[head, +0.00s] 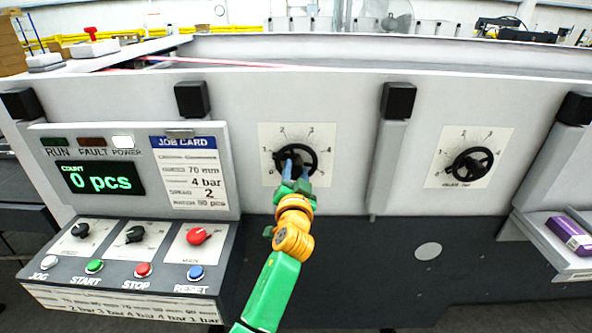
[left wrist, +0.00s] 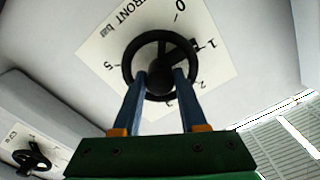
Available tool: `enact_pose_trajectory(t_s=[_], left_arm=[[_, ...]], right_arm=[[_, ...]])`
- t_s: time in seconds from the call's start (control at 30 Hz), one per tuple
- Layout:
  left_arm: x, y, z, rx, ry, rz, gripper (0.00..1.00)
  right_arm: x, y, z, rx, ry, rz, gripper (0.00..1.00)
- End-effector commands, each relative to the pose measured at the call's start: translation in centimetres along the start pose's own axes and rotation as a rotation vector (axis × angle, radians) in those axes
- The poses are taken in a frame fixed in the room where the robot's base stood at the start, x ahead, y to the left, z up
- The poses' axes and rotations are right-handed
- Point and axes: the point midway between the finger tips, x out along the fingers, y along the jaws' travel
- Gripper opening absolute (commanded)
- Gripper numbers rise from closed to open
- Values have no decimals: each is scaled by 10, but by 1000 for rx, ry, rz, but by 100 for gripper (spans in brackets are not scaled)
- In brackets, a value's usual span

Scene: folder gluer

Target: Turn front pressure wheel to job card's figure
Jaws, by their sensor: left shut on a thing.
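The front pressure wheel (head: 311,161) is a black handwheel on a white dial plate in the middle of the machine's panel. The left wrist view shows the same wheel (left wrist: 129,60) and its plate lettered FRONT bar. A black mark on the wheel's rim there lies near the figure 1. My left gripper (head: 296,172) is shut on the wheel; in the left wrist view its two blue fingers (left wrist: 160,78) reach to the hub. The job card (head: 189,177) at left reads 70 mm, 4 bar, speed 2; other lines are blurred. My right gripper is not in view.
A second wheel (head: 472,164) with its own dial is at right. The control box (head: 130,262) with knobs and coloured buttons juts out at left. Black-capped posts (head: 395,150) flank the front wheel. A purple box (head: 568,235) lies on a tray at far right.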

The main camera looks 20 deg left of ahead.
Motion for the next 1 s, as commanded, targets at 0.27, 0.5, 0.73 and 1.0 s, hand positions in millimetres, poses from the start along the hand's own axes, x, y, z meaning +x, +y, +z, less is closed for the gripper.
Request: enact_pose_trajectory(t_s=[0.27,0.5,0.73,1.0], left_arm=[[0,-1,0,263,-3,2,0],[0,-1,0,491,-3,2,0],[0,-1,0,710,-2,3,0],[0,-1,0,966,0,4,0]], right_arm=[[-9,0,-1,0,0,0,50],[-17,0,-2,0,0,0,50],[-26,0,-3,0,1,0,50],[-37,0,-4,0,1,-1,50]])
